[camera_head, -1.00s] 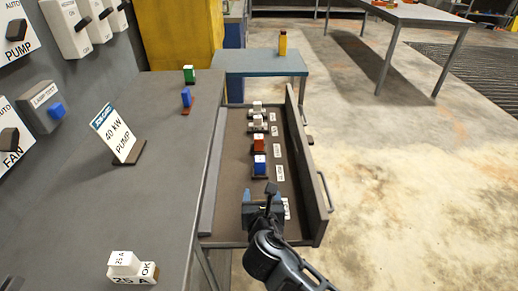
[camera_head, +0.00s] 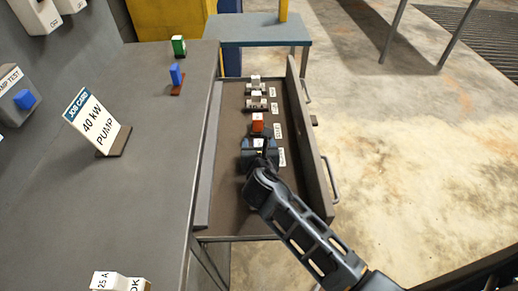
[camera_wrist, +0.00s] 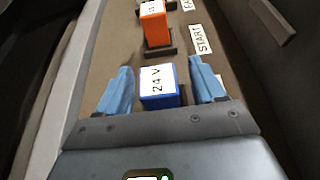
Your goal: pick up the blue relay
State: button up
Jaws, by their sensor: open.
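The blue relay (camera_wrist: 160,101) has a white top marked "24 V" and stands in the open drawer (camera_head: 230,205). In the wrist view it sits between the two blue fingers of my gripper (camera_wrist: 161,70), with a gap visible on the right side. My gripper is open and holds nothing. In the head view, my gripper (camera_head: 259,150) is over the relay and hides most of it; only its pale top shows. Another small blue block (camera_head: 176,74) stands on the grey bench on a brown base.
An orange-red relay (camera_wrist: 155,29) stands just beyond the blue one, with white-topped parts (camera_head: 256,98) farther back. The drawer's right wall (camera_head: 310,150) is close. A job card (camera_head: 97,124) and a green block (camera_head: 178,45) stand on the bench.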

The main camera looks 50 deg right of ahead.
jog(key=shift+w+d+f, duration=0.3)
jog(key=shift+d, duration=0.1)
jog(key=shift+c, duration=0.5)
jog(key=c, duration=1)
jog(key=shift+r, duration=0.15)
